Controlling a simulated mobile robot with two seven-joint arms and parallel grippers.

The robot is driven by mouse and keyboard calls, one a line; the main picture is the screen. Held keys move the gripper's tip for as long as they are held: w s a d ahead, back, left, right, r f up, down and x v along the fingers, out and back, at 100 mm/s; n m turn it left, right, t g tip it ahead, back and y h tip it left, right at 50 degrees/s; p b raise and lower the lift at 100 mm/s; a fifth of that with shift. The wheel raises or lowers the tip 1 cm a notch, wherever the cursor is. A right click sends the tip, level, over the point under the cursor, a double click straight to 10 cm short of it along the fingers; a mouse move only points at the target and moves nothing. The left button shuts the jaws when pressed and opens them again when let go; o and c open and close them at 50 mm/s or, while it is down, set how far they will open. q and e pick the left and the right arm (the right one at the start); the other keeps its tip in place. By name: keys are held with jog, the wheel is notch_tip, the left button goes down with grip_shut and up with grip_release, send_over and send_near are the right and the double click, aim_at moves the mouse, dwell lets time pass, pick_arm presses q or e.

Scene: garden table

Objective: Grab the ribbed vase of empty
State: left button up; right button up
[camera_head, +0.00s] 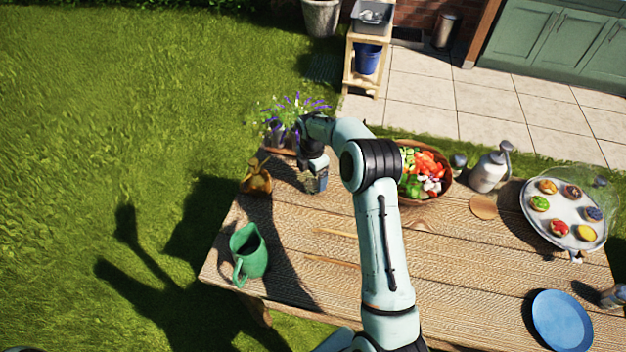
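My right arm reaches up the middle of the view, and its gripper (316,184) points down over the far left part of the table. Its fingers are too small and dark to tell whether they are open or shut, or whether they hold anything. No vase with clear ribs can be made out. An amber-brown vessel (257,179) stands at the table's far left edge, left of the gripper and apart from it. Purple flowers in a planter (281,150) stand just behind the gripper, partly hidden by my arm. My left gripper is not in view.
A green pitcher (249,254) stands at the wooden table's (290,285) left edge. A bowl of vegetables (412,200) is right of my arm. The table's middle is mostly clear.

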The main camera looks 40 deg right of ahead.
jog(key=c, duration=1.1)
jog(key=shift+c, duration=0.2)
jog(key=shift+r, duration=0.15)
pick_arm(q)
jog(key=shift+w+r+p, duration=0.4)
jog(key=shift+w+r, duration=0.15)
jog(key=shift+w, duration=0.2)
pick_arm(e)
notch_tip(320, 180, up, 20)
